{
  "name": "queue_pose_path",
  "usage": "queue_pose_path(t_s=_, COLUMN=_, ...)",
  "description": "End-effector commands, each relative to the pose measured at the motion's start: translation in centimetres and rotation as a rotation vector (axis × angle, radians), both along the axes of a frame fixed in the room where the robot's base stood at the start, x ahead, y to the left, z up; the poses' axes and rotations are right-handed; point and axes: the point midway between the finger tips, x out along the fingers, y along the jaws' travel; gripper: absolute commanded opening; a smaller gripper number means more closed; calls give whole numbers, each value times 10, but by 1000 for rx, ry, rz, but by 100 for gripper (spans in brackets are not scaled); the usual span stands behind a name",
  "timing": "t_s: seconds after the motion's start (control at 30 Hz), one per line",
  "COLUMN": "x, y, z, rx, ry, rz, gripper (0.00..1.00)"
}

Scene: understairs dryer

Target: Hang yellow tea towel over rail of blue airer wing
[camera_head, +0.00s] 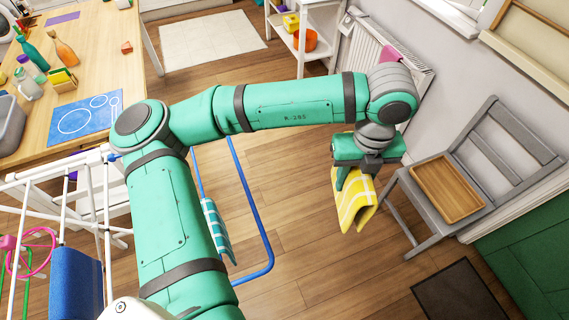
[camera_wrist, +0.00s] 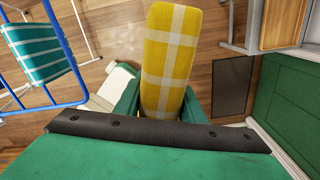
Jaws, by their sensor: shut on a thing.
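My gripper (camera_head: 352,176) is shut on the yellow tea towel (camera_head: 354,204), which has a white check and hangs folded above the floor, left of the grey chair. In the wrist view the towel (camera_wrist: 170,55) stretches out between the green fingers. The blue airer wing (camera_head: 262,240) shows left of the gripper, partly hidden by my arm. A teal striped cloth (camera_head: 217,231) hangs on it. In the wrist view the blue rail (camera_wrist: 70,52) and teal cloth (camera_wrist: 38,50) are at the upper left, apart from the towel.
The grey chair (camera_head: 470,185) with a wooden tray (camera_head: 447,188) stands at the right, close to the gripper. A white airer frame (camera_head: 85,195) with a blue cloth (camera_head: 76,285) is at the left. A wooden table (camera_head: 85,45) is at upper left. Floor between wing and chair is clear.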

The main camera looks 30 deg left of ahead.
Motion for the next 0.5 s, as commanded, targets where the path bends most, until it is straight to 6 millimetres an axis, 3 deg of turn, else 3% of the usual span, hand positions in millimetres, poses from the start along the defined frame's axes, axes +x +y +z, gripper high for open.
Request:
queue_pose_path(t_s=0.03, x=-3, y=24, z=0, rx=-1, ry=-1, rz=35, gripper=12)
queue_pose_path(t_s=0.2, x=-20, y=91, z=2, rx=-1, ry=-1, rz=122, gripper=12)
queue_pose_path(t_s=0.5, x=-66, y=185, z=4, rx=0, ry=0, rz=250, gripper=12)
